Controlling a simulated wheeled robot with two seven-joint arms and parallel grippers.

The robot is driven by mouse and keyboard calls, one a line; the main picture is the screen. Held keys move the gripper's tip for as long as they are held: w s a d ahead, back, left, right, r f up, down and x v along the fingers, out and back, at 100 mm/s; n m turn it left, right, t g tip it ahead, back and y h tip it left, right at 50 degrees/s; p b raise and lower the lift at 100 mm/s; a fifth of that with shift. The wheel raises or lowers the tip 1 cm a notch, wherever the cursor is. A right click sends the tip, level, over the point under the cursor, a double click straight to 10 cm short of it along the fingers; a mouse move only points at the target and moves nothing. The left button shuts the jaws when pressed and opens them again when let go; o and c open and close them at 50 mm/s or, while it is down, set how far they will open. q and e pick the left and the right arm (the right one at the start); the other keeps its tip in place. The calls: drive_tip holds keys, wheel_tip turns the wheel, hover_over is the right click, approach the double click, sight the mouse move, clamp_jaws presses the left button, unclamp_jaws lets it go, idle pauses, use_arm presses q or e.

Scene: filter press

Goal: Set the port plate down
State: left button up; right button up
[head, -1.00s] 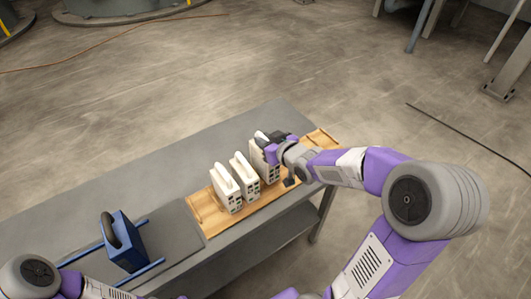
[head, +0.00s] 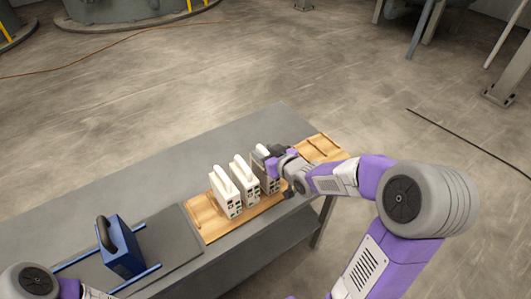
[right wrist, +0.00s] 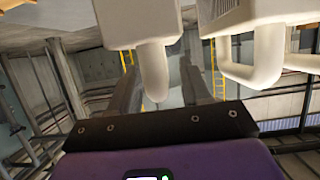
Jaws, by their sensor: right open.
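Three white plates with loop handles and dark port marks on their faces stand upright in a row on a wooden rack (head: 208,222). The rightmost white plate (head: 271,186) is partly hidden by my right gripper (head: 263,157), which is at its top. In the right wrist view its handle (right wrist: 153,72) lies between the two open fingers (right wrist: 160,92). The other white plates (head: 226,197) (head: 244,184) stand to its left. Which port slots their lower edges sit in is hidden. My left arm shows at the lower left corner, but its gripper is out of frame.
A blue plate (head: 123,247) with a dark handle stands on two blue rails at the left of the grey table (head: 140,185). The rack's right end (head: 320,148) is empty. The table's back strip is clear. A cable lies on the floor at right.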

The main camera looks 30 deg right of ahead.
drive_tip(key=shift+r, duration=0.15)
drive_tip(key=p+v, duration=0.1)
drive_tip(key=v, duration=1.1)
idle(0.3)
